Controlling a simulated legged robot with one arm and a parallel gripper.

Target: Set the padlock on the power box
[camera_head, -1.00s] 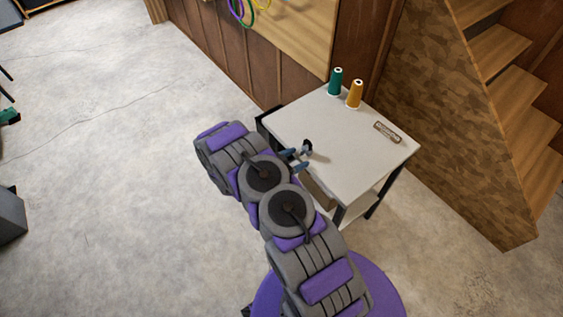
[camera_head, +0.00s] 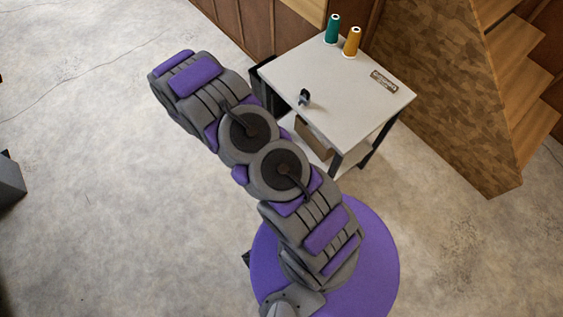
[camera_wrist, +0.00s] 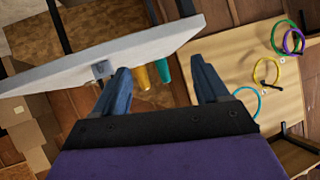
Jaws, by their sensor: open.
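A small dark and grey object (camera_head: 304,97), which looks like the padlock, stands on the grey table top (camera_head: 325,80) near its left front edge. In the wrist view a small grey block (camera_wrist: 103,69), likely the same padlock, shows at the table edge, just left of the left finger. My gripper (camera_wrist: 162,75) is open, with nothing held between its blue-grey fingers. In the head view the fingers are hidden behind my arm. I cannot identify the power box in either view.
A green spool (camera_head: 332,30) and an orange spool (camera_head: 351,43) stand at the table's back. A small labelled plate (camera_head: 384,81) lies at the right. A tan box (camera_head: 314,137) sits under the top. Wooden stairs (camera_head: 505,90) rise at right.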

